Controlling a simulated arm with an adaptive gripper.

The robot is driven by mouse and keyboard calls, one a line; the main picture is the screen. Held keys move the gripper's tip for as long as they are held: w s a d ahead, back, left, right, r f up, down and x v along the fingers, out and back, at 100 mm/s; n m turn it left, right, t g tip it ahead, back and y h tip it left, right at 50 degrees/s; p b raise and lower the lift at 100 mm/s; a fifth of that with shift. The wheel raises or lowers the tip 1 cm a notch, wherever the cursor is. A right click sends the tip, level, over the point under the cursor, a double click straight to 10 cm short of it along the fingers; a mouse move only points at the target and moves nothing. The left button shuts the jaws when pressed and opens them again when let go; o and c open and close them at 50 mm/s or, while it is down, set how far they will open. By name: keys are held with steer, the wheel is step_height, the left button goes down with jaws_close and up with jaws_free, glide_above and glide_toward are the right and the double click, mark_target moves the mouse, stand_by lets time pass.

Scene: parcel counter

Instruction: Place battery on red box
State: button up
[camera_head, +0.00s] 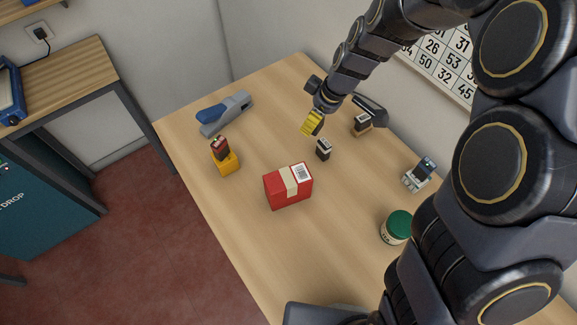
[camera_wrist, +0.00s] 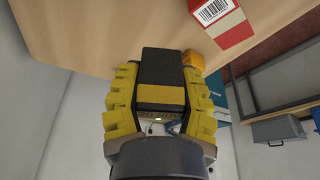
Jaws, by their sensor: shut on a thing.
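My gripper (camera_head: 312,122) has yellow-padded fingers and is above the far part of the table. In the wrist view it is shut on a dark block with a yellow band (camera_wrist: 162,80), which looks like a battery. In the head view the fingers mostly hide this block. The red box (camera_head: 288,187), with a tan band and a barcode label, lies on the table nearer the head camera than the gripper, apart from it. Its corner shows in the wrist view (camera_wrist: 222,20). Nothing is seen on its top except the band and label.
A small black-and-white block (camera_head: 323,149) is near the gripper. A red-and-black block sits on a yellow block (camera_head: 227,164).

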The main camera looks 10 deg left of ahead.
steer(key=s+d+r+n+g, duration=0.1)
steer(key=s+r+n+g, duration=0.15)
steer(key=s+n, duration=0.55)
steer(key=s+d+r+n+g, duration=0.1)
steer(key=s+r+n, duration=0.3)
steer(key=s, duration=0.8)
steer(key=n, duration=0.1)
glide_above(282, 180)
steer(key=d, duration=0.1)
steer(key=shift+h, duration=0.4)
step_height(282, 180, down, 10)
steer(key=shift+f, duration=0.15)
steer(key=shift+w+a+f, duration=0.15)
steer(key=shift+f, duration=0.2)
steer(key=shift+w+f, duration=0.1)
steer(key=shift+f, duration=1.5)
steer(key=shift+f, duration=0.1)
steer(key=o, duration=1)
